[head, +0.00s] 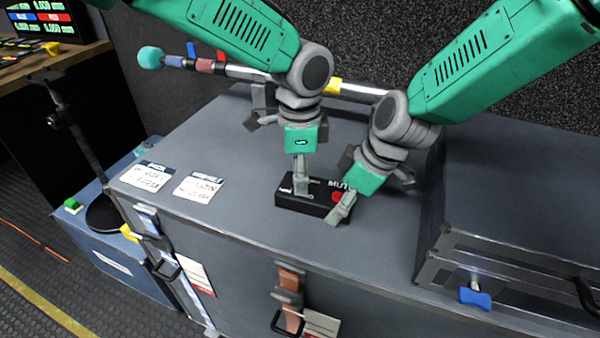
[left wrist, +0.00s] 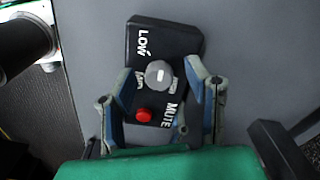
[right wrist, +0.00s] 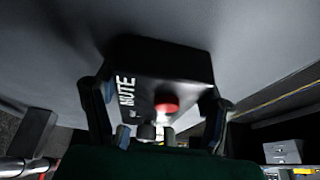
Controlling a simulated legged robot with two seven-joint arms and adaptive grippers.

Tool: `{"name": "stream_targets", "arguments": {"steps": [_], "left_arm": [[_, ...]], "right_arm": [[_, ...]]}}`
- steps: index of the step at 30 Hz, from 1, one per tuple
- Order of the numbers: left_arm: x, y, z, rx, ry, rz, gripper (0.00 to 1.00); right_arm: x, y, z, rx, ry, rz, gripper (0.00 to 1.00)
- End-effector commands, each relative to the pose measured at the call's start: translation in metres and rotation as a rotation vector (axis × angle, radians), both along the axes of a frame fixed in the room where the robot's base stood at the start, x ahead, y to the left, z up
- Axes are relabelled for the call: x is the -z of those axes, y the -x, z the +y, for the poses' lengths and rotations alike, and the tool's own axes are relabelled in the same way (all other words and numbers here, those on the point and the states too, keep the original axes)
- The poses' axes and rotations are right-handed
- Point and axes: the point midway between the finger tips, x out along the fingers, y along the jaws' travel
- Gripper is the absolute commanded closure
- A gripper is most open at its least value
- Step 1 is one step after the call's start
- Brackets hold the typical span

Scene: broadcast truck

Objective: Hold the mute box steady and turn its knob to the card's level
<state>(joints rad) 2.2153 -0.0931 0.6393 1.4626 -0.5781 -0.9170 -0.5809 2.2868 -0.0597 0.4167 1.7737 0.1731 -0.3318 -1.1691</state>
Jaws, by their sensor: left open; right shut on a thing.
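The black mute box (head: 313,207) lies on the grey case top, with white lettering and a red button (left wrist: 143,115). Its grey knob (left wrist: 158,74) carries a short white mark; LOW is printed beyond it and smaller labels are at its sides. My left gripper (left wrist: 158,80) is open above the box, its fingers apart on either side of the knob. My right gripper (head: 345,202) is shut on the box's MUTE end; its fingers straddle the box (right wrist: 160,60) in the right wrist view. Two cards, a left one (head: 147,176) and a right one (head: 199,188), lie left of the box, their writing too small to read.
A microphone boom with a teal tip (head: 150,59) lies behind my grippers. A raised grey case (head: 520,270) with a blue latch knob stands at right. A black stand (head: 70,125) is at left. The case top between cards and box is clear.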

Motion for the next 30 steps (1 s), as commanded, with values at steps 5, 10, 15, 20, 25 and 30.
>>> {"name": "stream_targets", "arguments": {"steps": [5, 10, 15, 20, 25, 30], "left_arm": [[-0.0002, 0.0000, -0.0001, 0.000, 0.000, 0.000, 0.81], [-0.0003, -0.0002, -0.0001, 0.000, 0.000, 0.000, 1.00], [-0.0005, -0.0002, -0.0001, -0.011, 0.000, -0.001, 1.00], [-0.0005, -0.0001, -0.0004, -0.062, -0.001, -0.001, 1.00], [-0.0009, -0.0005, -0.0002, -0.167, -0.002, -0.003, 1.00], [-0.0009, -0.0006, -0.0001, -0.310, -0.001, -0.003, 1.00]], "right_arm": [[-0.0004, -0.0004, 0.0002, 0.000, -0.001, -0.001, 0.74], [-0.0004, -0.0003, 0.0002, -0.001, -0.001, -0.001, 0.74], [-0.0004, -0.0002, 0.0002, -0.001, -0.001, -0.001, 0.74], [-0.0003, 0.0000, 0.0003, -0.001, 0.000, 0.000, 0.74], [-0.0003, 0.0002, 0.0004, -0.001, 0.000, 0.001, 0.74], [-0.0002, 0.0003, 0.0004, -0.001, 0.000, 0.001, 0.74]]}}
